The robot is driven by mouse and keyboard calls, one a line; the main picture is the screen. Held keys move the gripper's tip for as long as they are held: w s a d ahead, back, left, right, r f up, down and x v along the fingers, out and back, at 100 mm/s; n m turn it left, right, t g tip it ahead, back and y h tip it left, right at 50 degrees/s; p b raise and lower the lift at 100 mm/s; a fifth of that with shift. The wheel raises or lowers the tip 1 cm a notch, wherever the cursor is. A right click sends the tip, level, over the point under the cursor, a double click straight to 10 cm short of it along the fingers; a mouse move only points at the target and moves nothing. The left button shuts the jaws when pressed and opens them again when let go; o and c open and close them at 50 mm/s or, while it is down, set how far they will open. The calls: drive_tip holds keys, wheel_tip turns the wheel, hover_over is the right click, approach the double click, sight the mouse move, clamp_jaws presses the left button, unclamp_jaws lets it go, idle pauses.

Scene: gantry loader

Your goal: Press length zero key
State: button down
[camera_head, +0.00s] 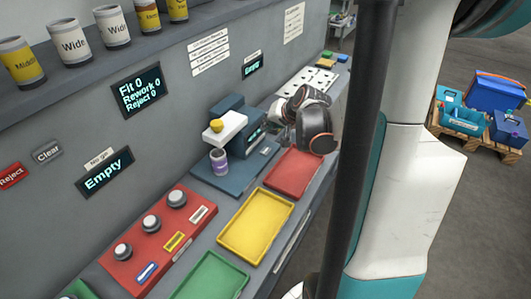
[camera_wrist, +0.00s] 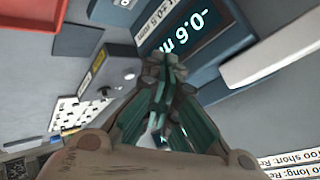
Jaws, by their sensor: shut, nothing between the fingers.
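The blue gauge (camera_head: 229,115) stands on the bench with a white block and a purple-and-white can at its front. In the wrist view its lit display (camera_wrist: 187,36) reads about "-0.6", partly cut off. My gripper (camera_wrist: 165,62) is shut and empty, its fingertips just below the display in the picture. In the head view my gripper (camera_head: 281,114) is at the right side of the gauge, and its tips are hard to make out. No zero key can be made out for sure; the fingers cover the area below the display. I cannot tell whether the tips touch anything.
A grey box with a label and a small dark round spot (camera_wrist: 129,76) is left of the fingers. Red (camera_head: 293,172), yellow (camera_head: 256,225) and green (camera_head: 212,277) trays line the bench front. A red panel (camera_head: 155,238) has several round buttons. Cans stand on the shelf above.

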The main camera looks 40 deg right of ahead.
sight(268, 150)
drive_tip(key=shift+f+b, duration=2.65)
drive_tip(key=shift+f, duration=0.95)
drive_tip(key=shift+f, duration=0.1)
drive_tip(key=shift+f+b, duration=0.25)
drive_tip(key=shift+b, duration=0.15)
drive_tip(key=shift+f+b, duration=0.35)
drive_tip(key=shift+f, duration=0.05)
drive_tip(key=shift+r, duration=0.15)
drive_tip(key=shift+r+p, duration=0.65)
drive_tip(key=shift+r, duration=0.05)
wheel_tip(268, 150, up, 5)
drive_tip(key=p, duration=0.4)
